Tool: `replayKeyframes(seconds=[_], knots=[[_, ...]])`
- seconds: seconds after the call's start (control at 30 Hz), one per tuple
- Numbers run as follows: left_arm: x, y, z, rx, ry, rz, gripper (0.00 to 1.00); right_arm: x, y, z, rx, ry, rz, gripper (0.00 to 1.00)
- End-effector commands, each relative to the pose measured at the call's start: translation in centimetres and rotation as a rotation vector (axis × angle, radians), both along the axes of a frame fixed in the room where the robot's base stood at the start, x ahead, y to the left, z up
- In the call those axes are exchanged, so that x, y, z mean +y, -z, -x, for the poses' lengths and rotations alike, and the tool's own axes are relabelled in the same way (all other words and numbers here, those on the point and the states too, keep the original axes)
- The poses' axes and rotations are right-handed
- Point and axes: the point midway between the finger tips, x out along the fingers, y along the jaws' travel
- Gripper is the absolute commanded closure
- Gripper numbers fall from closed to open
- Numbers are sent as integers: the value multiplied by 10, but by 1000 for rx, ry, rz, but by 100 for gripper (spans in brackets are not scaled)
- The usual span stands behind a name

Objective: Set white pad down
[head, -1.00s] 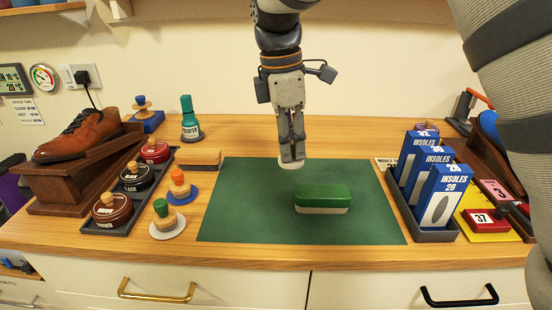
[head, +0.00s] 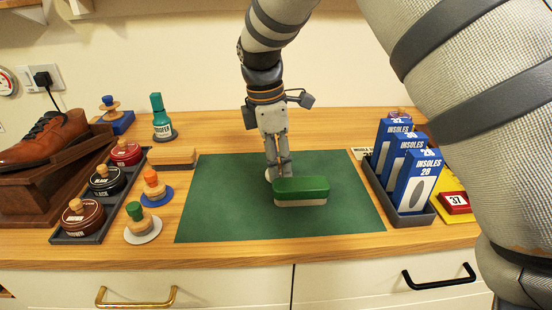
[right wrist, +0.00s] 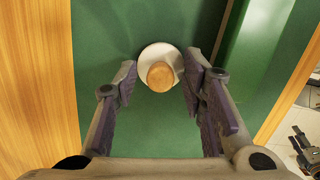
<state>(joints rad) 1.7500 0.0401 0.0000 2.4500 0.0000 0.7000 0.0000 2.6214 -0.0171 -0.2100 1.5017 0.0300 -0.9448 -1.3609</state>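The white pad (right wrist: 146,53) is a round white disc with a plain wooden knob (right wrist: 161,76). In the right wrist view it lies flat on the green mat (right wrist: 110,30), its knob between my right fingers. My right gripper (right wrist: 160,80) is open, with a gap on each side of the knob. In the head view my right gripper (head: 278,172) points straight down at the mat, behind a green-topped block (head: 301,188). Only a sliver of the pad's white edge (head: 268,175) shows there.
The green-topped block stands close beside the pad. Left of the mat are two knobbed pads, one blue (head: 157,192) and one pale (head: 143,231), and a tray (head: 75,238) of round tins. Insole boxes (head: 417,182) stand at the right. The mat's left half is clear.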

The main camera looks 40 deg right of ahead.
Motion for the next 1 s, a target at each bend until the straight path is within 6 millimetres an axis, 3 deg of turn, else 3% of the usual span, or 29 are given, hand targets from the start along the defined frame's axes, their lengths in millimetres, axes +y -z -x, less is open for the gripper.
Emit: replayKeyframes(seconds=[0.17, 0.27, 0.5, 0.7, 1.0], knots=[[0, 0, 0, 1, 0, 0, 60, 0, -1, 0, 0, 0, 0, 62], [0, 0, 0, -1, 0, 0, 60, 1, -12, -2, -4, -1, 0, 62], [0, -2, -2, -7, 0, 0, 60, 9, -76, -4, -7, -1, -1, 62], [0, -1, -1, -4, 0, 0, 60, 14, -112, -5, -1, 0, -1, 62], [0, -1, -1, -3, 0, 0, 60, 15, -121, -4, 2, 1, -1, 62]])
